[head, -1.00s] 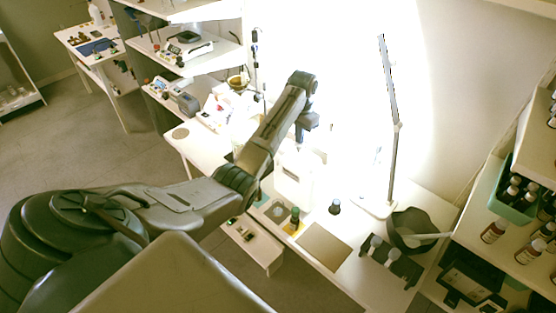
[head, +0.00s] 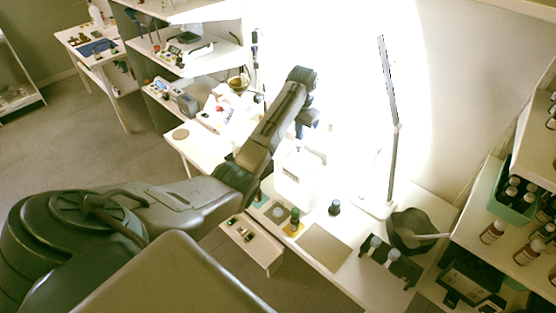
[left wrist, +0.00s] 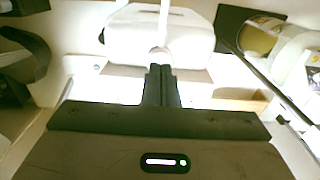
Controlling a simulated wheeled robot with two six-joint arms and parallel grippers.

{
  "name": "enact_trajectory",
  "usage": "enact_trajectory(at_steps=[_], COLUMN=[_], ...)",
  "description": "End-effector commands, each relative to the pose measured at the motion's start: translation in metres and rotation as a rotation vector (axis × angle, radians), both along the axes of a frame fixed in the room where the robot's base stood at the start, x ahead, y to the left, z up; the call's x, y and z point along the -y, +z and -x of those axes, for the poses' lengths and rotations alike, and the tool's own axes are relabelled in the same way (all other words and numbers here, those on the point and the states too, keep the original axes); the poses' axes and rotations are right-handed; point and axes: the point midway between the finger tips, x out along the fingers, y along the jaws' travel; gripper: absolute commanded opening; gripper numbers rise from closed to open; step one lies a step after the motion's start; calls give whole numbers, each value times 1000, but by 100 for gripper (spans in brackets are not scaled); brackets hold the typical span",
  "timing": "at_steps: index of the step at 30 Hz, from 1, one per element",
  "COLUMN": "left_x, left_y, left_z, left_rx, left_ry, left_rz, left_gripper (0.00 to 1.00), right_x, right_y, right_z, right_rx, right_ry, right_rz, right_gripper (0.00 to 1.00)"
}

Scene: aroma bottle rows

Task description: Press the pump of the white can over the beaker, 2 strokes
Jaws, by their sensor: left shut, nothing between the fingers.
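The white can (head: 293,186) stands upright on the white bench, washed out by bright light. In the left wrist view the white can (left wrist: 185,42) is at the top middle, with its pale pump (left wrist: 163,22) rising from it. My left gripper (head: 300,131) is shut and empty, above the can in the head view. In the left wrist view its closed fingertips (left wrist: 160,72) point at the can's pump; I cannot tell whether they touch it. I cannot make out the beaker for certain; my arm covers part of the bench. My right gripper is not in view.
A lamp (head: 393,150) stands behind and right of the can. A dark bowl (head: 410,232), a small dark bottle (head: 334,208) and a green-capped bottle (head: 294,220) stand on the bench. A flat tan mat (head: 324,248) lies at the front. Shelves with bottles are at the right.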

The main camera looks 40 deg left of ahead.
Motion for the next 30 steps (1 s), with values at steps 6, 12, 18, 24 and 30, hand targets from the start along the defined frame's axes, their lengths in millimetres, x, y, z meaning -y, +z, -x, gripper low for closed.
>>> enact_trajectory(at_steps=[6, 12, 18, 24, 30], left_x=[0, 0, 0, 1, 1], left_y=[-9, -16, -23, -31, -31], left_z=[0, 0, 1, 1, 1], left_rx=[-2, -2, -2, -4, -5], left_ry=[0, 0, 0, 0, -1], left_rz=[0, 0, 1, 1, 2], left_gripper=[0, 0, 0, 0, 0], right_x=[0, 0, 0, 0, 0], right_y=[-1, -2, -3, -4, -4], right_z=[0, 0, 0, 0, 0], right_rx=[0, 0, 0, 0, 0], right_ry=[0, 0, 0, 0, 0], right_rz=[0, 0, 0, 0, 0], right_gripper=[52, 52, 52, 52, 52])
